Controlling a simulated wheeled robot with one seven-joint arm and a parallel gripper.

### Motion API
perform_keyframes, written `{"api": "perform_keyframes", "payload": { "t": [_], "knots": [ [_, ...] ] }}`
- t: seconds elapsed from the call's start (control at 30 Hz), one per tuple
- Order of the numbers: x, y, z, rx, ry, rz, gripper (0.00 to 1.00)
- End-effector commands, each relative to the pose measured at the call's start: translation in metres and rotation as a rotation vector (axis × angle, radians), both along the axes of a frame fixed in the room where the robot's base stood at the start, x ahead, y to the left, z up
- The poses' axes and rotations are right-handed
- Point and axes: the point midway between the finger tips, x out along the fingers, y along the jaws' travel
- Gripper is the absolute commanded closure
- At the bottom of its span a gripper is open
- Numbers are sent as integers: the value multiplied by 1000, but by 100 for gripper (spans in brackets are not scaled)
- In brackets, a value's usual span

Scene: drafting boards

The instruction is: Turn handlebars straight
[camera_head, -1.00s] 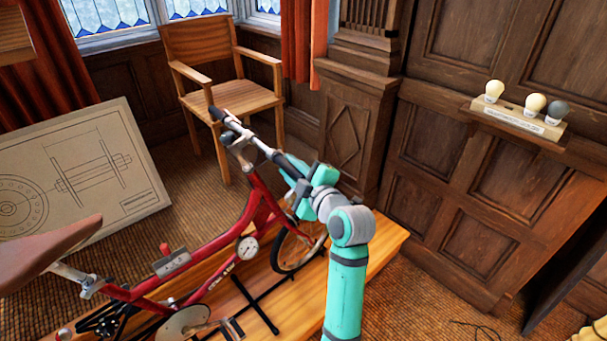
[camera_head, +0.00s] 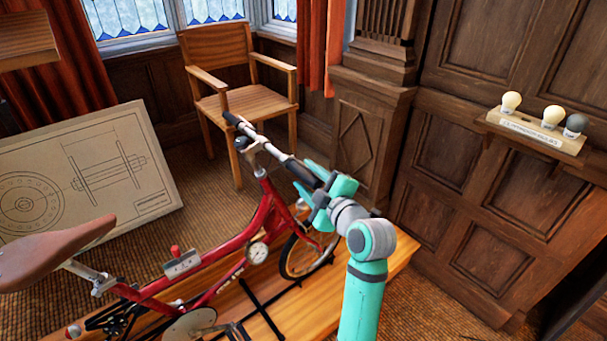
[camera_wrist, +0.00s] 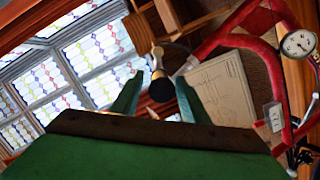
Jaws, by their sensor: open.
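The red bicycle (camera_head: 235,240) stands on a wooden platform, its front wheel (camera_head: 302,255) toward the right. Its handlebars (camera_head: 268,147) run slantwise, from a far black grip (camera_head: 236,122) at upper left to a near black grip (camera_head: 304,172) at lower right. My gripper (camera_head: 315,180) is at the near grip's end, its teal fingers spread. In the wrist view, the round black grip end (camera_wrist: 160,88) lies between the two open fingers of my gripper (camera_wrist: 158,98), with no clear contact. The front wheel is partly hidden by my arm and the frame.
A wooden armchair (camera_head: 236,100) stands behind the handlebars. A drawing board (camera_head: 150,190) leans at left. Panelled wall and a shelf with bulbs (camera_head: 530,130) are at right. The platform (camera_head: 385,262) extends under the bicycle. Carpet is open at lower right.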

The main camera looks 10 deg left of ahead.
Motion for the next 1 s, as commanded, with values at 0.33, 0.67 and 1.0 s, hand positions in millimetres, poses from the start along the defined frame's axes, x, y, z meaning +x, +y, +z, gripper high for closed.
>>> {"api": "perform_keyframes", "payload": {
  "t": [0.33,0.67,1.0],
  "knots": [
    [-50,-40,9,-1,-3,-1,59],
    [-69,-54,12,1,-2,1,59],
    [-69,-54,12,0,-2,3,59]
  ]
}}
